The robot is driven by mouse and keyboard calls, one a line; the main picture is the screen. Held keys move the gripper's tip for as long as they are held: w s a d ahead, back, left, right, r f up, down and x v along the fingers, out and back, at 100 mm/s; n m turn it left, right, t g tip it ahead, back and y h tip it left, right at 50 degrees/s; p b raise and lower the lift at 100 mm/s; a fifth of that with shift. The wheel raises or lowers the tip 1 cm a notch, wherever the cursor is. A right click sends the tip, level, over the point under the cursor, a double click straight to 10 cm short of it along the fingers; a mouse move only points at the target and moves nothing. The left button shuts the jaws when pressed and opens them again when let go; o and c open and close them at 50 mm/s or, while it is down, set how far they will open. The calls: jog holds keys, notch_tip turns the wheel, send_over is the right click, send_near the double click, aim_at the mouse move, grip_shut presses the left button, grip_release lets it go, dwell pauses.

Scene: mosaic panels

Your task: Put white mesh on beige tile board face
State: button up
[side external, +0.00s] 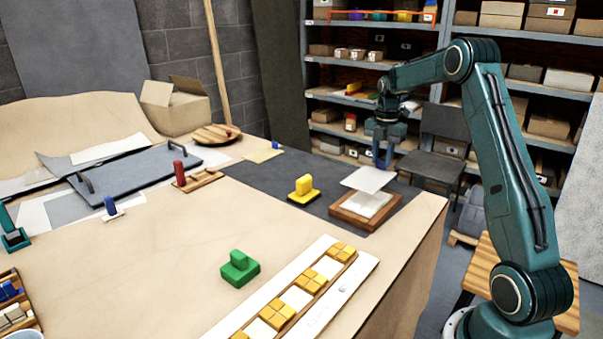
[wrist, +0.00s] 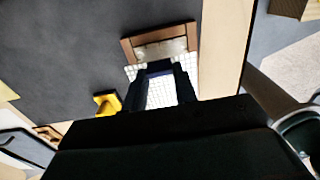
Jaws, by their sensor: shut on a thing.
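The white mesh (side external: 368,179) is a thin, flat square sheet held in the air by my gripper (side external: 382,160). In the wrist view its fine grid (wrist: 160,95) shows between and around the fingers of my gripper (wrist: 160,68). The beige tile board (side external: 346,217) is a brown wooden frame with a pale face, lying on the dark mat below the mesh. In the wrist view the board's wooden rim (wrist: 161,35) and part of its pale tiles (wrist: 165,50) show beyond the mesh. The mesh hides the rest of the face. A gap shows between mesh and board.
A yellow handled block (side external: 304,190) stands left of the board on the dark mat (side external: 262,182). A green handled block (side external: 239,268) and a long strip of yellow and white tiles (side external: 300,290) lie nearer the front. The table's right edge is close to the board.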

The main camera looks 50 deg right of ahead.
aim_at(380, 169)
jog(key=shift+f, duration=1.4)
jog(key=shift+f, duration=0.1)
jog(key=shift+f, duration=2)
jog(key=shift+f, duration=0.1)
jog(key=o, duration=1)
jog(key=shift+o, duration=0.2)
notch_tip(380, 169, up, 12)
jog(key=shift+f, duration=0.2)
jog(key=shift+r, duration=0.3)
